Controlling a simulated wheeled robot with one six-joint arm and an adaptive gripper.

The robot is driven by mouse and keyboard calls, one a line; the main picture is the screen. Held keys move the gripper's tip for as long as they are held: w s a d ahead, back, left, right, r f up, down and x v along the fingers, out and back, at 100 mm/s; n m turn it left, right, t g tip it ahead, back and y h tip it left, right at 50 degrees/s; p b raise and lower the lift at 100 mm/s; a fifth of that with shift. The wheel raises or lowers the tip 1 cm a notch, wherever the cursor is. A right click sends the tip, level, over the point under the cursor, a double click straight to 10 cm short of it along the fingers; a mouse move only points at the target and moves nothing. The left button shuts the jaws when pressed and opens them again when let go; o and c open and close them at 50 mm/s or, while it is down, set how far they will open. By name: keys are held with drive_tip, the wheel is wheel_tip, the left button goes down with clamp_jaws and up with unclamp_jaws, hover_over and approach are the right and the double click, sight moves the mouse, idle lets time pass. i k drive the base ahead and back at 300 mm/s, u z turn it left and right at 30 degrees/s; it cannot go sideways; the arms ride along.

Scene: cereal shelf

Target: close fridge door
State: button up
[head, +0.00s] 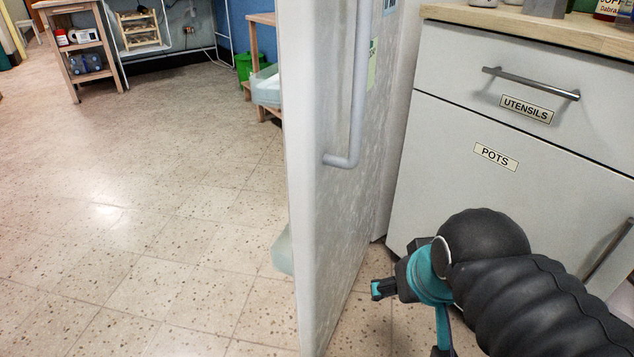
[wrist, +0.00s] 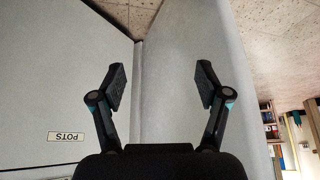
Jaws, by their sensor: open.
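The fridge door (head: 335,220) stands open in the head view, seen nearly edge-on, with its outer face toward the grey cabinet on the right. Its long vertical handle (head: 359,90) is on that outer face. My gripper (head: 398,305) is low, to the right of the door, between it and the cabinet, and looks apart from both. In the wrist view my gripper (wrist: 160,85) has its two fingers spread with nothing between them. A pale panel, apparently the door (wrist: 185,60), lies beyond the fingers. The fridge interior is hidden.
The grey cabinet (head: 450,185) with UTENSILS and POTS labels stands close on the right; its POTS label is upside down in the wrist view (wrist: 67,136). Open tiled floor (head: 150,210) lies left of the door. A wooden cart (head: 80,50) stands at the far left.

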sight(332, 86)
drive_tip(key=z, duration=1.1)
drive_tip(key=k, duration=0.8)
drive_tip(key=u, duration=1.45)
